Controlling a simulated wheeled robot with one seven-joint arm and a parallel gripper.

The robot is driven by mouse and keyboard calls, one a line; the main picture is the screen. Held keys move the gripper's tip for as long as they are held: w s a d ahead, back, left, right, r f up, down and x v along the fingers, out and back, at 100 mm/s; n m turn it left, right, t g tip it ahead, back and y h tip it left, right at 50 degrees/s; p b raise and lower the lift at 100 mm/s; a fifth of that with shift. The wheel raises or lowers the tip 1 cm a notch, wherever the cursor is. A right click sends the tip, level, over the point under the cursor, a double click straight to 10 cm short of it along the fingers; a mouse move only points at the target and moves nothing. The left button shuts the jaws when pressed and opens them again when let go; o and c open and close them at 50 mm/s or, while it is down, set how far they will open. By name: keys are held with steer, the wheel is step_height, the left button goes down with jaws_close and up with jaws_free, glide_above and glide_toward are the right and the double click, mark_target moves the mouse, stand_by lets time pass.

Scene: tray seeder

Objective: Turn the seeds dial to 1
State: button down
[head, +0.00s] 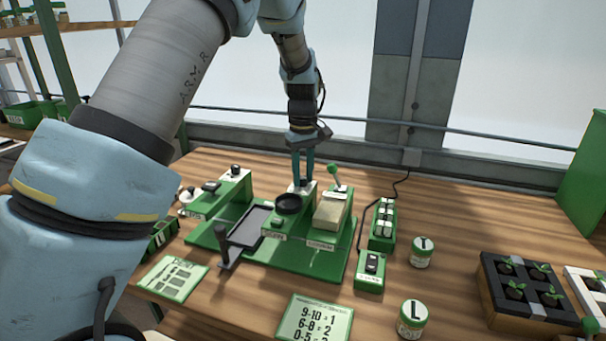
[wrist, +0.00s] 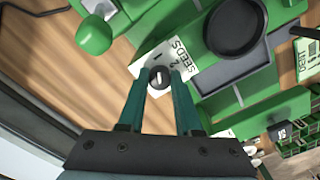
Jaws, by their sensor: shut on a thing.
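The seeds dial is a small black knob (wrist: 159,78) on a white plate (wrist: 176,55) lettered SEEDS, with numbers beside it. In the wrist view the two teal fingers of my gripper (wrist: 160,82) are shut on the dial, one on each side. A pale mark shows on the knob's top; I cannot tell which number it points to. In the head view my gripper (head: 303,178) reaches straight down to the dial on the green seeder (head: 330,262), just behind a black round dish (head: 288,203). The fingers partly hide the dial there.
A lever with a green ball (head: 334,170) stands close to the right of my gripper. A green switch box (head: 371,268) and jars (head: 421,252) are further right. A card with number ranges (head: 315,318) lies in front. Seedling trays (head: 520,290) stand at the far right.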

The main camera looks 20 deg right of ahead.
mark_target(302, 177)
steer(key=c, duration=0.6)
jaws_free()
step_height(302, 177, up, 11)
steer(key=b, duration=0.2)
steer(key=shift+b, duration=0.35)
steer(key=shift+a+f, duration=0.1)
